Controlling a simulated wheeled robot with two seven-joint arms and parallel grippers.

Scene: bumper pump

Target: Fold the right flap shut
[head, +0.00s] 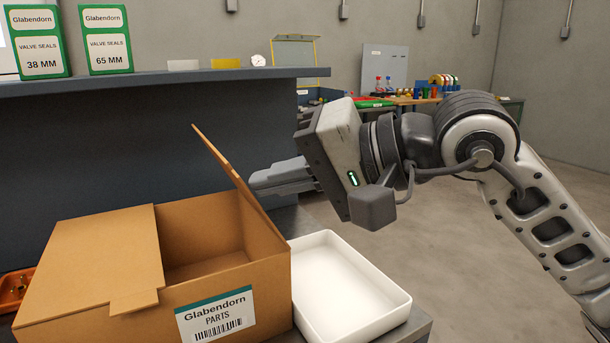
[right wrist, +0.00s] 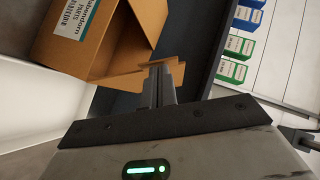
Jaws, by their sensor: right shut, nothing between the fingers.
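A brown cardboard box (head: 140,290) labelled "Glabendorn PARTS" stands on the bench; it also shows in the right wrist view (right wrist: 92,50). Its left flap (head: 90,258) lies folded flat over the left part of the opening. Its right flap (head: 238,188) stands up, tilted with its top edge toward the left. The right part of the opening is uncovered and shows the bare interior. My right gripper (head: 254,182) is shut and empty, with its fingertips at the outer right side of the right flap; I cannot tell whether they touch it. My left gripper is out of view.
An empty white tray (head: 398,300) stands right of the box, below my right gripper. A shelf (head: 180,78) behind the box holds green and white valve-seal boxes (head: 106,40). An orange bin (head: 12,290) shows at the left edge.

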